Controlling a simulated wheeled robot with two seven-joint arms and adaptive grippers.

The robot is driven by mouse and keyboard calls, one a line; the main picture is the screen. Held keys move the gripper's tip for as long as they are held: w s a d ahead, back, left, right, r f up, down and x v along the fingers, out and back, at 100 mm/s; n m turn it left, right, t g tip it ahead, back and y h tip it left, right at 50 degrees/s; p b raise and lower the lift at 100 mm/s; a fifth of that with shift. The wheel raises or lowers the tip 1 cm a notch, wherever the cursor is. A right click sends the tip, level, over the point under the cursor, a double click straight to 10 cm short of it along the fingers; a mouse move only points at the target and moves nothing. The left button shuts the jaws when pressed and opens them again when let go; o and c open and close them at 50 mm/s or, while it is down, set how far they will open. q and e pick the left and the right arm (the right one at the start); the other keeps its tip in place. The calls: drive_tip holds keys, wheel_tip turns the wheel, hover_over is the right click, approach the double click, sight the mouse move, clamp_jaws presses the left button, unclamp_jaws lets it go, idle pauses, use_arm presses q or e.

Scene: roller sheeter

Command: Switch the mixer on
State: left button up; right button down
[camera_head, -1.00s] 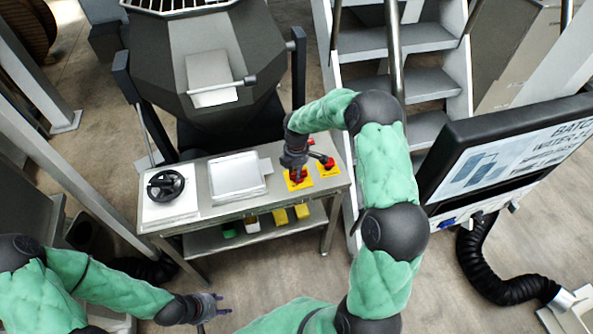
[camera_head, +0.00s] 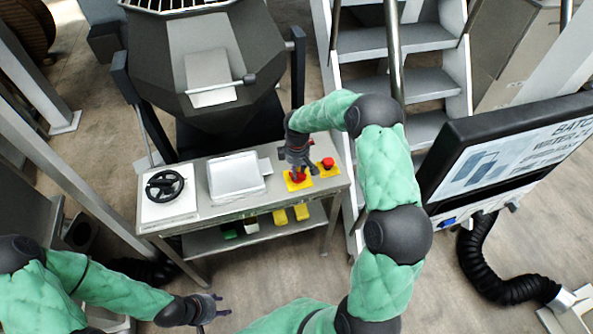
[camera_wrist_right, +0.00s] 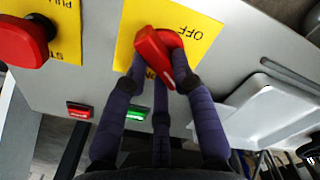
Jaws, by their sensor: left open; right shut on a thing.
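The mixer (camera_head: 240,50), a large dark faceted vessel with a barred top, stands behind a steel bench. A red rotary switch (camera_wrist_right: 158,55) sits on a yellow plate (camera_wrist_right: 205,28) marked OFF at the bench's right part. My right gripper (camera_head: 297,172) comes down over this switch and is shut on it. In the right wrist view, its fingers (camera_wrist_right: 160,82) close around the red handle, which looks slanted, and partly cover the plate. A red mushroom button (camera_head: 327,163) on another yellow plate stands to the right, apart from the fingers. My left gripper (camera_head: 217,305) is open and empty, away from the bench.
The bench (camera_head: 205,222) also carries a handwheel (camera_head: 165,185) and a pale tray (camera_head: 236,175). Small red (camera_wrist_right: 79,111) and green (camera_wrist_right: 137,112) buttons show in the wrist view. Stairs (camera_head: 420,85) and a screen (camera_head: 520,150) stand to the right.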

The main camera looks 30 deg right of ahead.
drive_tip(key=m, duration=0.5)
drive_tip(key=shift+d+m+b, duration=0.2)
drive_tip(key=shift+m+b, duration=0.1)
drive_tip(key=shift+b, duration=0.05)
drive_tip(key=m, duration=0.4)
drive_tip(key=shift+s+m+b, duration=0.2)
drive_tip(key=shift+m+b, duration=0.15)
drive_tip(key=shift+m, duration=0.05)
drive_tip(key=c, duration=1)
unclamp_jaws()
wheel_tip(320, 180, up, 12)
idle(0.4)
